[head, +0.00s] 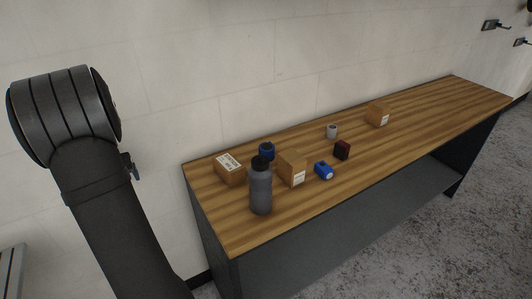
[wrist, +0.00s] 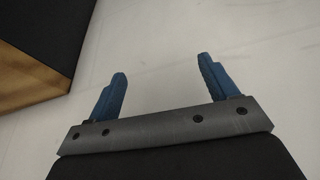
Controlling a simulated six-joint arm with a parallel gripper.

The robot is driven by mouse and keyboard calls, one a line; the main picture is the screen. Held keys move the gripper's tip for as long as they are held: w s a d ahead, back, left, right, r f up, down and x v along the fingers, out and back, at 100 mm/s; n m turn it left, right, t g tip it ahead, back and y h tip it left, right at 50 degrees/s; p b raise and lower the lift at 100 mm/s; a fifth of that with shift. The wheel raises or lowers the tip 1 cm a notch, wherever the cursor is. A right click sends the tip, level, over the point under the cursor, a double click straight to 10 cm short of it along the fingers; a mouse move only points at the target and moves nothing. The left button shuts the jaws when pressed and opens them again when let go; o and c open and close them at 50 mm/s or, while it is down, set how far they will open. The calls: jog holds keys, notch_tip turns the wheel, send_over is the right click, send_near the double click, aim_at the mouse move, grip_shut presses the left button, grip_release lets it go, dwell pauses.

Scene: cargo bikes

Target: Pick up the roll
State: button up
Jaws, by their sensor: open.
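A small pale grey cylinder (head: 331,131), which looks like the roll, stands upright on the wooden bench top towards the back. A blue cylinder with a white end (head: 323,170) lies on its side nearer the front; I cannot tell for sure what it is. My gripper (wrist: 162,66) is open and empty in the wrist view, its two blue fingers wide apart before a pale wall. It is well away from the roll, which is not in the wrist view. In the head view my arm mostly hides the gripper at the left.
The bench (head: 432,103) carries a dark bottle (head: 260,190), a blue item (head: 266,151), a dark red box (head: 342,149) and cardboard boxes (head: 229,169), (head: 292,168), (head: 377,114). The bench's right end is clear. A bench corner (wrist: 25,80) shows at the wrist view's upper left.

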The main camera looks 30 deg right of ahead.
jog(key=d+r, duration=0.1)
jog(key=d, duration=0.2)
jog(key=d+r+m, duration=0.1)
jog(key=d, duration=0.3)
jog(key=d+r+m, duration=0.1)
jog(key=d, duration=0.2)
jog(key=shift+w+d+h, duration=0.25)
jog(key=shift+d+h, duration=0.1)
jog(key=shift+h, duration=0.05)
jog(key=m+g+h, duration=0.2)
jog(key=m, duration=0.6)
send_near(266, 147)
jog(key=x, duration=0.3)
jog(key=s+x, duration=0.1)
jog(key=x, duration=0.1)
jog(key=shift+w+a+f, duration=0.1)
jog(key=shift+a+f, duration=0.15)
jog(key=shift+f, duration=0.2)
jog(key=shift+h, duration=0.3)
jog(key=shift+w+x, duration=0.15)
jog(key=shift+x, duration=1.25)
jog(key=shift+w+x, duration=0.2)
jog(key=shift+x, duration=1.25)
jog(key=shift+d+r, duration=0.15)
jog(key=c, duration=1.1)
